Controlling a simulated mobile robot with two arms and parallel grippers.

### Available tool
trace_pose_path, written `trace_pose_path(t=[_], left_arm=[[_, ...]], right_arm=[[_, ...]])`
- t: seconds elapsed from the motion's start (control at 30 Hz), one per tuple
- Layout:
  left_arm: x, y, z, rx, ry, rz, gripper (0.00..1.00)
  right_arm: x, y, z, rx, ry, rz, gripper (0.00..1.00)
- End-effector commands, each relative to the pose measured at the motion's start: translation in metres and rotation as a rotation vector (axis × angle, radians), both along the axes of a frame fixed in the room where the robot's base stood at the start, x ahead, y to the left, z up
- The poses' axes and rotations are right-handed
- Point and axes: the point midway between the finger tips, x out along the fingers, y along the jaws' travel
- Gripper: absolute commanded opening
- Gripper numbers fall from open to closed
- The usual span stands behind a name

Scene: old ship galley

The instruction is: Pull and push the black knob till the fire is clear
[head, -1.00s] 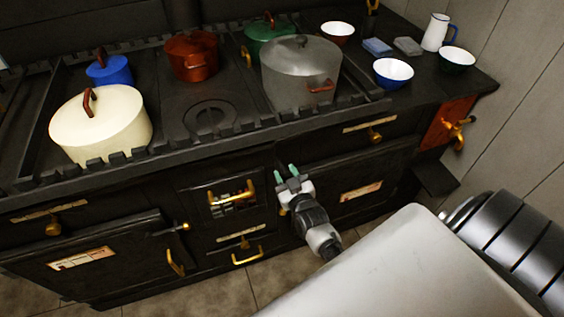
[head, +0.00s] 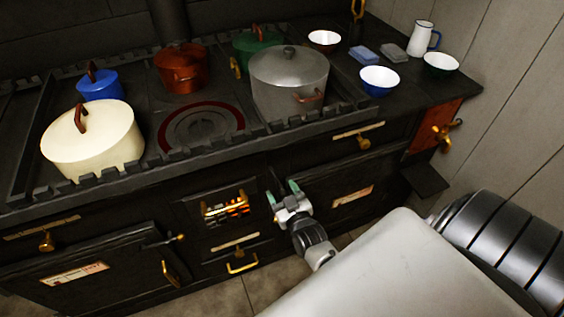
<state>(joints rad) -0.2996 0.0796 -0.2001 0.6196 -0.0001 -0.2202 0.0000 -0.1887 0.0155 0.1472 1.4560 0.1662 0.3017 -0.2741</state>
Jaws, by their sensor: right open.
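The stove's fire grate (head: 228,206) sits in the middle of the black front, behind brass bars, and glows orange inside. The round hotplate (head: 203,126) above it has a red glowing ring. My right gripper (head: 282,194) is open, just right of the grate, with its pale green fingertips toward the stove front. I cannot make out a black knob; the gripper covers part of the front there, and nothing clear shows between the fingers. I cannot tell whether the fingers touch the stove. My left gripper is not in view.
A cream pot (head: 92,142), a blue pot (head: 101,86), a red pot (head: 182,72), a green pot (head: 256,44) and a grey pot (head: 289,85) stand on the stove. Bowls and a white jug (head: 420,40) are at the right. Brass handles stick out from the front.

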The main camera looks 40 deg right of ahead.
Motion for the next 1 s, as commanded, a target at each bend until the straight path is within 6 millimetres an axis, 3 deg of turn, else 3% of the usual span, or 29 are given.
trace_pose_path(t=[0.5, 0.7, 0.93, 1.0], left_arm=[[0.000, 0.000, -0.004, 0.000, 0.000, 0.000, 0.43], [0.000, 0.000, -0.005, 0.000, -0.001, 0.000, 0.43], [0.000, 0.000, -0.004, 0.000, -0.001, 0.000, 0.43], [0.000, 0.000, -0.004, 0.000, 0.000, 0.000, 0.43]], right_arm=[[-0.089, 0.018, -0.002, 0.002, 0.003, 0.001, 0.63], [-0.103, 0.020, -0.001, 0.001, 0.002, 0.000, 0.63], [-0.104, 0.020, 0.000, 0.001, 0.001, 0.000, 0.63], [-0.103, 0.020, 0.000, 0.002, 0.001, 0.001, 0.55]])
